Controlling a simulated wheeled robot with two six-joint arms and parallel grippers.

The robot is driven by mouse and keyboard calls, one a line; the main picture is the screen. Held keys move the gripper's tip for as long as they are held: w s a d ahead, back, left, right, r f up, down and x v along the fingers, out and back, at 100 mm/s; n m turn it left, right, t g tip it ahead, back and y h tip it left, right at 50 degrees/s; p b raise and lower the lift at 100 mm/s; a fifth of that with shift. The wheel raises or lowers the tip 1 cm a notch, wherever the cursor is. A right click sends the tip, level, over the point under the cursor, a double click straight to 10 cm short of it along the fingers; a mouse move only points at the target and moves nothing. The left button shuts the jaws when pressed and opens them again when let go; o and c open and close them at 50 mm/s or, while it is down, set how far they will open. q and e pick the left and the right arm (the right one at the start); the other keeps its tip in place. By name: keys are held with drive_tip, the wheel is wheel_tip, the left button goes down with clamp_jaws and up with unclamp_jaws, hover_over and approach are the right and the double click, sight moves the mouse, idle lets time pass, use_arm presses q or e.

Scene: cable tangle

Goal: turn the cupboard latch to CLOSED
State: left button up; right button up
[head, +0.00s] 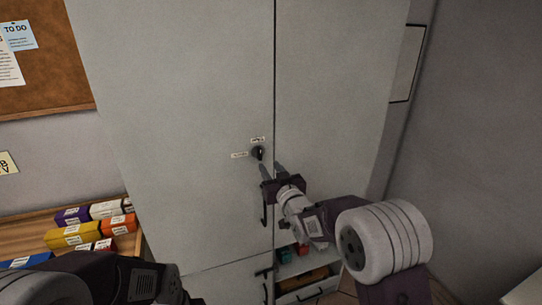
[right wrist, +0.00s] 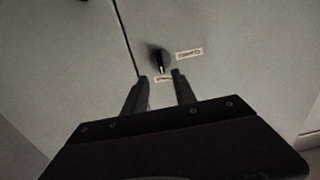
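The cupboard latch (head: 258,153) is a small dark knob on the left door, close to the seam between the doors. In the right wrist view the latch (right wrist: 160,62) has its pale-tipped end toward the lower label. One small label (head: 258,140) sits above the latch and another (head: 239,155) to its left in the head view; their words are too small to read surely. My right gripper (head: 273,168) is open and empty, its fingers toward the latch. In the wrist view the latch lies just beyond the gap between the fingertips (right wrist: 160,76). My left gripper's fingers are not visible.
The grey cupboard (head: 180,80) has a dark door handle (head: 264,208) below the latch. A shelf (head: 30,240) with several coloured boxes is at left, under a cork board (head: 55,70). Below, an open compartment (head: 305,270) holds items. My left arm is at the lower left.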

sight(260, 154)
drive_tip(key=p+x, duration=0.4)
drive_tip(key=x, duration=0.4)
drive_tip(key=shift+w+a+r, duration=0.1)
drive_tip(key=shift+w, duration=0.35)
drive_tip(key=shift+a, duration=0.1)
clamp_jaws()
